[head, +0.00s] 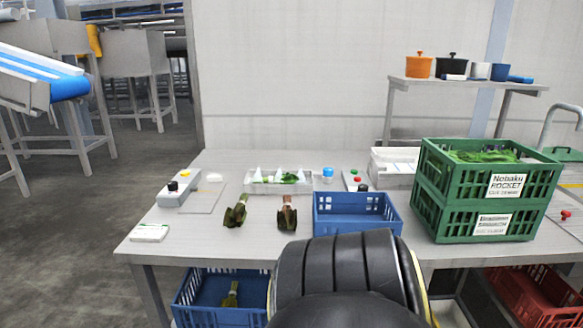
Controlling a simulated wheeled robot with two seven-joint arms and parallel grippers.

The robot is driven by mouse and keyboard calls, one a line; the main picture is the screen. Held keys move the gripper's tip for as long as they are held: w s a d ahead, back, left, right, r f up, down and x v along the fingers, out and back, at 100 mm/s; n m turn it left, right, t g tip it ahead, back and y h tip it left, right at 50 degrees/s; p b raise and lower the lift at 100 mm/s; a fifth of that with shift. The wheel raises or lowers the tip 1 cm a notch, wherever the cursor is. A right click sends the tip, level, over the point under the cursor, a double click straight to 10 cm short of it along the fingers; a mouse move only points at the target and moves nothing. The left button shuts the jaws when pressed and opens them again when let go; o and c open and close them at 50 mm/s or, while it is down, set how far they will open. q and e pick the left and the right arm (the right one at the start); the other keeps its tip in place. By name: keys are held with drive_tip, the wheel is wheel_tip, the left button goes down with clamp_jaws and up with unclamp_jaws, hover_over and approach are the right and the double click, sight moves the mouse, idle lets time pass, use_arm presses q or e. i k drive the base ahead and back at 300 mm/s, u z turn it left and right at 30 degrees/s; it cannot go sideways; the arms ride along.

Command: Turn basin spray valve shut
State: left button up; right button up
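A grey curved tap pipe (551,117) rises at the far right edge of the head view, cut off by the frame. Below it a small red knob (565,214) stands at the near right end of the bench, by what looks like the basin's edge. I cannot tell whether this knob is the spray valve, or whether it is open or shut. No water shows. Most of the basin lies out of view. One of my black arm links fills the bottom centre. Neither of my grippers is in view.
Stacked green crates (436,178) with greens stand left of the red knob. Pots stand on a back shelf (466,83).

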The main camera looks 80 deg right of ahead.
sight(327, 171)
drive_tip(key=z, duration=1.95)
